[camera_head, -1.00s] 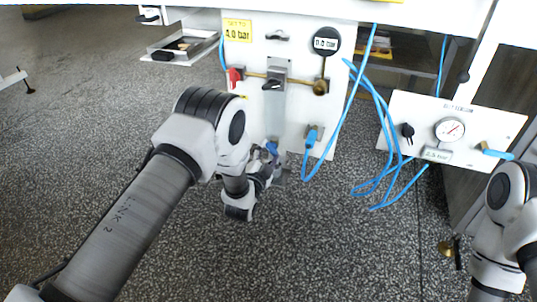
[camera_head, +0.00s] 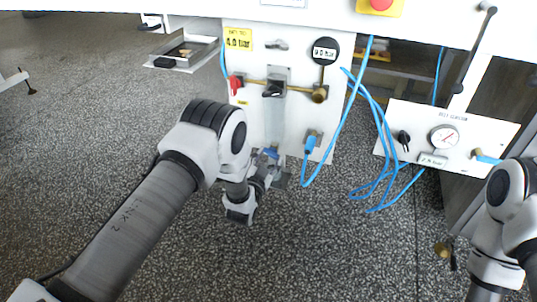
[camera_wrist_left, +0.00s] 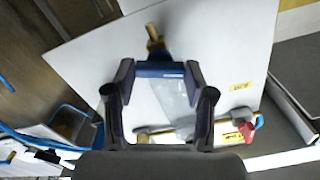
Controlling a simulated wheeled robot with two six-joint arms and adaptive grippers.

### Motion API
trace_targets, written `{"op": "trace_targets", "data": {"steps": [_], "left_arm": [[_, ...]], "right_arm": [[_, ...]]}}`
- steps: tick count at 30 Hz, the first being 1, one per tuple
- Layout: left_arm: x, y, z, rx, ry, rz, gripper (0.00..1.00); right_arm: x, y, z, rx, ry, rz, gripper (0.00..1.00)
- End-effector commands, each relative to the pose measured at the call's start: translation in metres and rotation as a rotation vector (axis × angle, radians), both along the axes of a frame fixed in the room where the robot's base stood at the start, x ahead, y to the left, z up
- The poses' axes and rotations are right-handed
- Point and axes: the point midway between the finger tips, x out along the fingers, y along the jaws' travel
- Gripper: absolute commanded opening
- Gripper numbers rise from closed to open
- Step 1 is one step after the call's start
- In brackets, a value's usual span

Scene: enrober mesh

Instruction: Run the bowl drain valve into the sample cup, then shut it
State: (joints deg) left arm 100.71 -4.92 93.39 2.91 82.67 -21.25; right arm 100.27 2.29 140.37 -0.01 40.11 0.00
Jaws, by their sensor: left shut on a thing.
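My left gripper (camera_head: 268,162) is low in front of the white panel (camera_head: 250,135), partly hidden by my own arm. In the left wrist view, the left gripper (camera_wrist_left: 160,90) is shut on a blue lever (camera_wrist_left: 160,69) lying across between its fingertips. A brass fitting (camera_wrist_left: 153,40) stands just beyond the lever. The blue also shows at the fingertips in the head view (camera_head: 270,153). I cannot make out a sample cup or any flow for certain. My right arm enters at the right edge, but its gripper is out of the picture.
The panel carries a red handle (camera_head: 235,83), a brass pipe and a round dial (camera_head: 325,50). Blue hoses (camera_head: 380,150) hang right of it. A second panel with a gauge (camera_head: 443,137) stands at right. A metal tray (camera_head: 183,54) is behind left. The speckled floor is open at left.

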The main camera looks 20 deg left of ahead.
Motion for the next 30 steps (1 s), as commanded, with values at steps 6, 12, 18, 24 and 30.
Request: {"op": "trace_targets", "data": {"steps": [6, 12, 18, 24, 30], "left_arm": [[0.000, 0.000, 0.002, -0.176, 0.007, 0.000, 0.19], [0.000, 0.000, 0.002, -0.300, 0.011, -0.001, 0.19], [0.000, 0.000, 0.000, -0.370, 0.013, -0.001, 0.19], [0.000, 0.000, -0.001, -0.396, 0.014, -0.001, 0.19], [0.000, 0.000, -0.001, -0.397, 0.014, -0.001, 0.19]], "right_arm": [[0.000, 0.000, 0.015, 0.000, 0.000, 0.000, 0.40], [0.000, 0.000, 0.022, 0.000, 0.000, 0.000, 0.40], [0.000, 0.000, 0.026, 0.000, 0.000, 0.000, 0.40], [0.000, 0.000, 0.026, 0.000, 0.000, 0.000, 0.40], [0.000, 0.000, 0.026, 0.000, 0.000, 0.000, 0.40]]}}
